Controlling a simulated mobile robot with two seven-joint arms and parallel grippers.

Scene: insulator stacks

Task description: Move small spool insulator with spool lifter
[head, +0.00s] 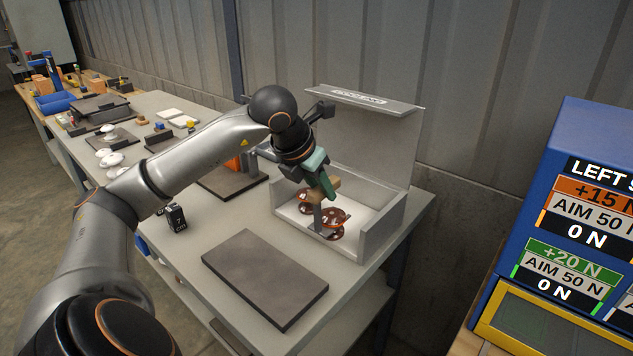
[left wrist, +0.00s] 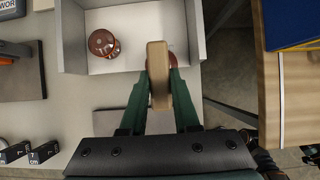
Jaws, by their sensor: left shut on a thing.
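My left gripper (head: 326,187) is shut on the tan handle of the spool lifter (head: 322,192), over an open white box (head: 382,229). The handle also shows in the left wrist view (left wrist: 158,75), between my green fingers. The lifter's grey lower part reaches down into the box. Two reddish-brown spool insulators are in the box: one at the back left (head: 304,201), one nearer the front (head: 333,223). In the left wrist view one spool (left wrist: 103,43) is clear and the other (left wrist: 172,60) is mostly hidden behind the handle. I cannot tell whether the lifter touches either spool. My right gripper is not in view.
A flat dark grey plate (head: 265,278) lies on the bench in front of the box. Black marked blocks (head: 176,217) stand to its left. White insulators (head: 110,158) lie farther back left. A blue display (head: 575,230) reading 0 N stands at the right. The box's lid (head: 365,99) is raised.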

